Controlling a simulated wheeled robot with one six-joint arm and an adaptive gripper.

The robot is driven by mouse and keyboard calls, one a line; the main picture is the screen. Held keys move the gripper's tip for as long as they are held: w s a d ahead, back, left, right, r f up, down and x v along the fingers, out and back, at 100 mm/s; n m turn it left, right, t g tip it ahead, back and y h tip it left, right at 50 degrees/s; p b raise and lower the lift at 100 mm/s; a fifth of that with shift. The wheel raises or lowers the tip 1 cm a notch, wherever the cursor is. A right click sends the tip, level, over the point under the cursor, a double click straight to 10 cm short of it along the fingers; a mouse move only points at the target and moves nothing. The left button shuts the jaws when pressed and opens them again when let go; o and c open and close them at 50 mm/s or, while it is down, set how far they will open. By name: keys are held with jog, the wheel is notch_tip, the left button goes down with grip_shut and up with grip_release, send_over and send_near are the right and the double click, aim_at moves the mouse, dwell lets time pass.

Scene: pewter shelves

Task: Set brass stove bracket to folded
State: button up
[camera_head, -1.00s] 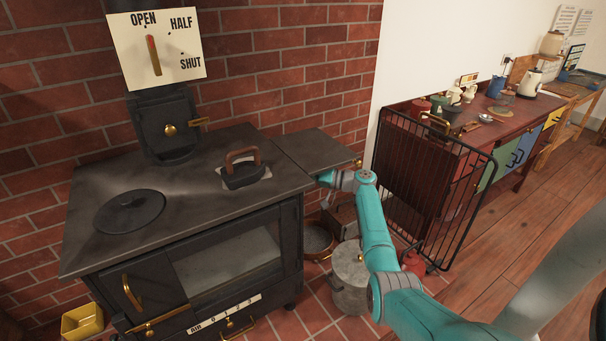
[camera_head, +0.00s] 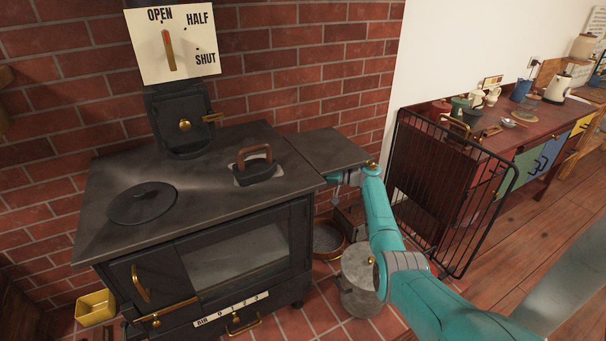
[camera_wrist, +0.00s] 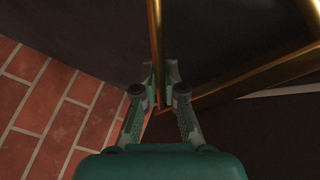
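The brass stove bracket (camera_wrist: 155,42) shows in the wrist view as slim bars under a dark surface. One bar runs up the picture between my fingertips. A thicker bar (camera_wrist: 260,77) slants off to the right. My gripper (camera_wrist: 160,88) is around the upright bar, its fingers close together and seemingly touching both sides. In the head view my gripper (camera_head: 335,178) is at the stove's right end, just below the side shelf (camera_head: 325,150), which lies level. The bracket is hidden there beneath the shelf.
The black stove (camera_head: 225,215) stands left of my arm. A grey metal bin (camera_head: 358,275) and a round pan (camera_head: 328,240) are on the floor below. A black wire guard (camera_head: 455,195) stands to the right. A brick wall (camera_wrist: 45,105) is close left in the wrist view.

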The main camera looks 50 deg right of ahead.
jog(key=shift+o, duration=0.7)
jog(key=v, duration=1.2)
jog(key=shift+f, duration=0.1)
